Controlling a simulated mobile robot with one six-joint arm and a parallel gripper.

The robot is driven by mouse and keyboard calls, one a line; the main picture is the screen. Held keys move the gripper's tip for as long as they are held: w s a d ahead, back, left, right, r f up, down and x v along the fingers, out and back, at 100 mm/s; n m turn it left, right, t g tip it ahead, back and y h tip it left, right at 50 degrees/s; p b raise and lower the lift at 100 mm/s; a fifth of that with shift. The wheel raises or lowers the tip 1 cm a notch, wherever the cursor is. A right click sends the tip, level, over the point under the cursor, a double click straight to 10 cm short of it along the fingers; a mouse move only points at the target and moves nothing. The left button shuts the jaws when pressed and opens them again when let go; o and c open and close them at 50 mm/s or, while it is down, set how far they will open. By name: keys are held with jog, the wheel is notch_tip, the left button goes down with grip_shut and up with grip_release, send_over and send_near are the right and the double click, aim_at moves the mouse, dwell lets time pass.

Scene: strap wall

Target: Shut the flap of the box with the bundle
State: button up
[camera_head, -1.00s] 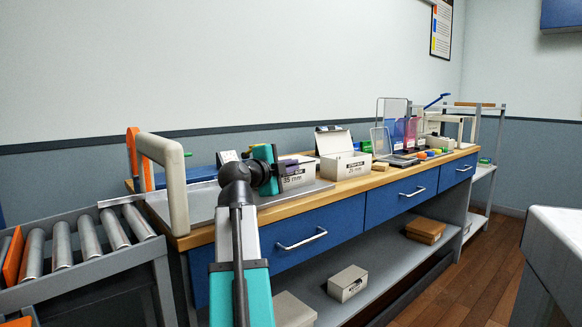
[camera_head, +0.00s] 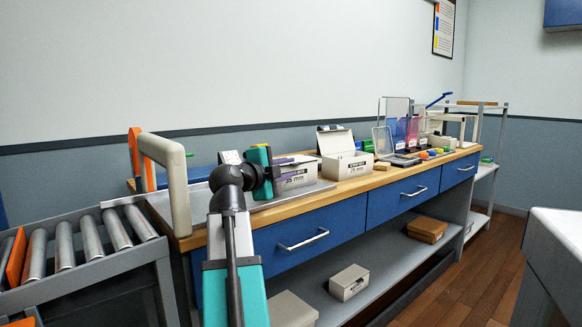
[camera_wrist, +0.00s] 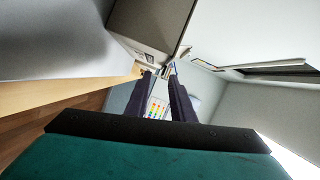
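A white box marked 25 mm (camera_head: 346,168) stands on the bench with its flap (camera_head: 335,142) raised at the back. Left of it is a white box marked 35 mm (camera_head: 297,181), partly behind my gripper; its flap cannot be made out. No bundle can be made out in either box. My gripper (camera_head: 309,160) is level with the top of the 35 mm box, its dark fingers pointing right. In the wrist view, the two fingers (camera_wrist: 162,74) stand apart with nothing between them.
A pale arch-shaped post (camera_head: 178,185) and an orange one (camera_head: 135,158) stand at the bench's left end. A roller conveyor (camera_head: 80,245) is at the left.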

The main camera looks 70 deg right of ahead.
jog(key=w+a+p, duration=0.1)
jog(key=a, duration=0.7)
jog(key=shift+a+r+p, duration=0.3)
jog(key=shift+a+r, duration=0.05)
